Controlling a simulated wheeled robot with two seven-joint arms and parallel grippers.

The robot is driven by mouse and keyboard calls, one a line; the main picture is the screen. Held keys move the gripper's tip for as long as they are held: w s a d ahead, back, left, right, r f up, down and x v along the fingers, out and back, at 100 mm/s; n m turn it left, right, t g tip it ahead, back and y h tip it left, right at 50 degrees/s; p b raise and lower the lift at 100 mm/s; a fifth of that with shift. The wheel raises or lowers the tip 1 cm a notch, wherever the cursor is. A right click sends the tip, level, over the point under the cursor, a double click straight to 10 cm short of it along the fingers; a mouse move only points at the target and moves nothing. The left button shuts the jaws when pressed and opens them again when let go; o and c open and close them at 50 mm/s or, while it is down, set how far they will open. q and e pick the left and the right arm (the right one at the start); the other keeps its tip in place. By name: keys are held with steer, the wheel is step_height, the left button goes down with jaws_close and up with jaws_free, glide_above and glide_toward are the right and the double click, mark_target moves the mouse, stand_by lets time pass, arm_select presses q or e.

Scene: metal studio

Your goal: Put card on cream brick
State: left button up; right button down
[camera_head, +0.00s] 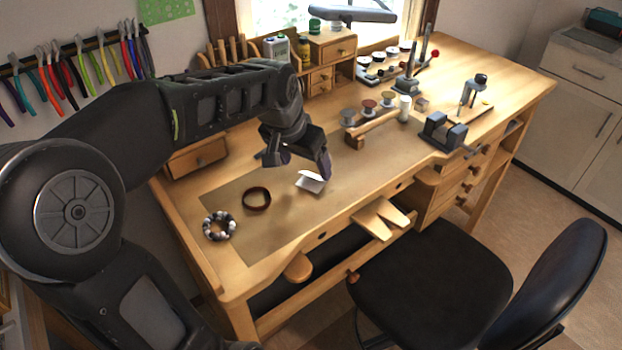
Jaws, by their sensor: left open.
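A small white piece (311,182) with a flat, card-like face lies on the dark mat of the workbench. It looks folded or stacked, and I cannot tell whether it is the card alone or the card with the cream brick. My left gripper (299,164) is open just above and behind it, with its fingers spread and nothing seen between them. One finger comes close to the white piece's upper edge; contact is unclear. I cannot pick out a separate cream brick. My right gripper is not in view.
A dark brown ring (257,198) and a beaded bracelet (219,226) lie left of the white piece. A wooden spool rack (372,124), a small vise (442,132) and tools stand to the right. The mat's front right part is clear. A black chair stands before the bench.

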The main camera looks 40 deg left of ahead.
mark_target(310, 176)
arm_select(q)
steer(key=p+x, duration=0.1)
steer(key=x, duration=0.4)
steer(key=shift+d, duration=0.1)
steer(key=shift+s, duration=0.1)
steer(key=shift+c, duration=0.6)
steer(key=c, duration=1.4)
step_height(310, 176, up, 10)
steer(key=shift+b, duration=0.4)
